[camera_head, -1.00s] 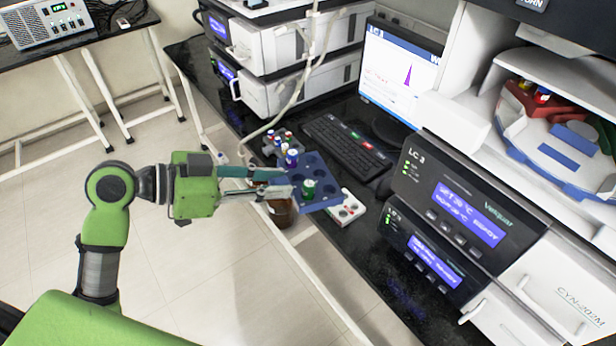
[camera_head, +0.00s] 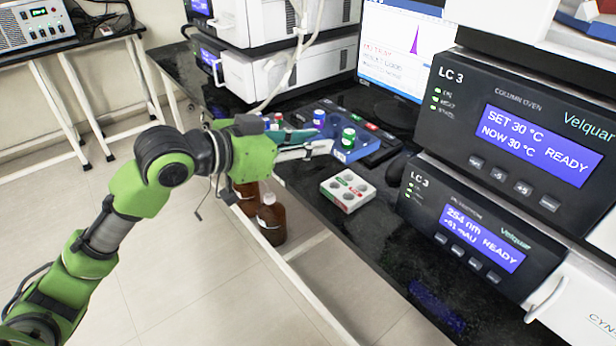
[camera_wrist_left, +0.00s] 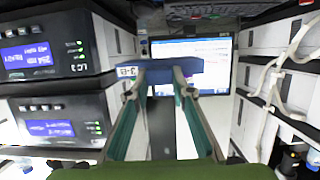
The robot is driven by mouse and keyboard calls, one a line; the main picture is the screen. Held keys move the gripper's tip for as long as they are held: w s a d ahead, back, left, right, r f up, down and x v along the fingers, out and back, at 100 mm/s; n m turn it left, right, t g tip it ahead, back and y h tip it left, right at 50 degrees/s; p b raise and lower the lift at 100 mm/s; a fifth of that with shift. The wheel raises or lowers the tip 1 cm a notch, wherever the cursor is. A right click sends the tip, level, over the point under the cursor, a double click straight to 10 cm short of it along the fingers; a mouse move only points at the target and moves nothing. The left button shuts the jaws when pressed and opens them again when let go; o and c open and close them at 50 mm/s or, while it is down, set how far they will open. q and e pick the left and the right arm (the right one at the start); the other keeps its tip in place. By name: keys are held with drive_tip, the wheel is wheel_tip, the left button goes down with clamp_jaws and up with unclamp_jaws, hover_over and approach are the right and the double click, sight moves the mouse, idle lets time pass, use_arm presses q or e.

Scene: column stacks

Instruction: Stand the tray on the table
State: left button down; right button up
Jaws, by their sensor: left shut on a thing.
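My left gripper (camera_head: 328,147) is shut on the near edge of the blue tray (camera_head: 359,153), which also shows in the left wrist view (camera_wrist_left: 158,66) between the fingertips. In the head view the tray is in front of the keyboard, partly hidden by the gripper. A green vial (camera_head: 348,139) and a blue vial (camera_head: 319,118) appear upright at the tray. I cannot tell whether the tray touches the black table (camera_head: 335,255) or hangs just above it. My right gripper is not in view.
A white block with round wells (camera_head: 347,190) stands on the table near the tray. The keyboard (camera_head: 372,122) and monitor (camera_head: 392,50) are behind. LC 3 units (camera_head: 510,140) bound the right. The front strip is clear.

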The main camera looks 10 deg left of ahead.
use_arm(q)
drive_tip(key=shift+w+f+b, duration=0.4)
drive_tip(key=shift+f+b, duration=0.25)
drive_tip(key=shift+f, duration=0.1)
drive_tip(key=b, duration=0.4)
hover_over(290, 168)
drive_tip(key=f, duration=0.8)
drive_tip(key=shift+s+d+f, duration=0.3)
drive_tip(key=shift+f, duration=0.05)
drive_tip(key=shift+w+a+f, duration=0.2)
drive_tip(key=shift+w+f, duration=0.05)
drive_tip(key=shift+f, duration=0.1)
drive_tip(key=shift+w+a+f+b, duration=0.1)
drive_tip(key=shift+f+b, duration=0.1)
drive_tip(key=shift+f, duration=0.7)
drive_tip(key=shift+w+a+f+b, duration=0.1)
drive_tip(key=shift+f+b, duration=0.05)
drive_tip(key=shift+f, duration=0.7)
drive_tip(key=shift+d, duration=0.1)
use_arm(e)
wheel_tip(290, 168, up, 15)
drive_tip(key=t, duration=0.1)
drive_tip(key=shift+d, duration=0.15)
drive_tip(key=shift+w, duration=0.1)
